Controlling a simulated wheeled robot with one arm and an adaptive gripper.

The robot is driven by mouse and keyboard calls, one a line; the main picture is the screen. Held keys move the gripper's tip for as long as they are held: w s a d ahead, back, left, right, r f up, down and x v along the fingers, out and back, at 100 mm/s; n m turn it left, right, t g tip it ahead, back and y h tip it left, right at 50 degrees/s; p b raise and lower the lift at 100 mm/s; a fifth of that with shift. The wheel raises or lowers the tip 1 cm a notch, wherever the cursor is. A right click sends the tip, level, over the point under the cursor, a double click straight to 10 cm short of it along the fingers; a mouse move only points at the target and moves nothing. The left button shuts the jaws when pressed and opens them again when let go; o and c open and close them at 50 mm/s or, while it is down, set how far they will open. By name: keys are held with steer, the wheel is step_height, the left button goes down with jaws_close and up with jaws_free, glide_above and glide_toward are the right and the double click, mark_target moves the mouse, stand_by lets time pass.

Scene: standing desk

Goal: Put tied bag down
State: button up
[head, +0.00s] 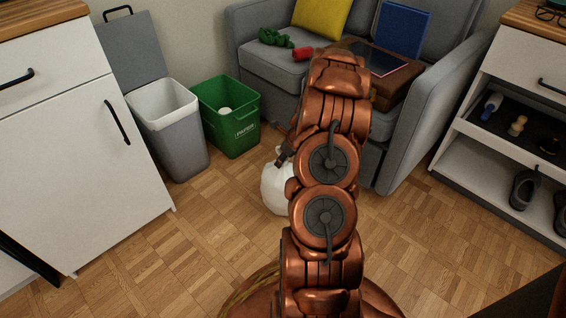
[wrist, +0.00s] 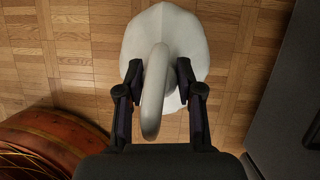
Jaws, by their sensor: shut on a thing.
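The tied bag (head: 275,191) is white and rounded, partly hidden behind my arm in the head view. In the wrist view the bag (wrist: 185,40) lies below my gripper, with its pale loop (wrist: 154,100) standing up between the fingers. My gripper (head: 284,157) is at the top of the bag and shut on it by the loop. The bag hangs upright at or just above the wooden floor (head: 215,245); I cannot tell whether its underside touches.
A green paper bin (head: 233,136) and a grey bin with a raised lid (head: 180,139) stand behind left. A grey sofa (head: 270,75) is behind, with its arm close on the right. A white cabinet (head: 75,160) is left, open shelves (head: 470,150) right. Floor in front is clear.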

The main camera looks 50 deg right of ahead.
steer(key=o, duration=1.1)
steer(key=shift+o, duration=0.2)
steer(key=a+p+v, duration=0.1)
steer(key=p+v, duration=0.5)
steer(key=v, duration=0.6)
steer(key=s+a+r+n+g+y, duration=0.1)
steer(key=a+r+n, duration=0.4)
steer(key=a, duration=0.4)
steer(key=s+a+r+n+g+y, duration=0.1)
steer(key=a+r+n, duration=0.4)
steer(key=a, duration=0.4)
steer(key=s+a+r+n+g, duration=0.1)
steer(key=a+r+n, duration=0.2)
steer(key=a+n, duration=0.5)
steer(key=s+a+r+n+g+h, duration=0.1)
steer(key=s+a+r+n, duration=0.1)
steer(key=s+a+n, duration=0.2)
steer(key=s+a+r+n+g+h, duration=0.1)
steer(key=s+a+r+n+g, duration=0.1)
steer(key=s+a+n, duration=0.2)
steer(key=s+a+r+n+g+h, duration=0.1)
steer(key=s+a+r+n, duration=0.2)
steer(key=s+n, duration=0.5)
steer(key=s, duration=0.7)
steer(key=shift+s+a+n+g, duration=0.2)
steer(key=shift+a+n+g, duration=0.2)
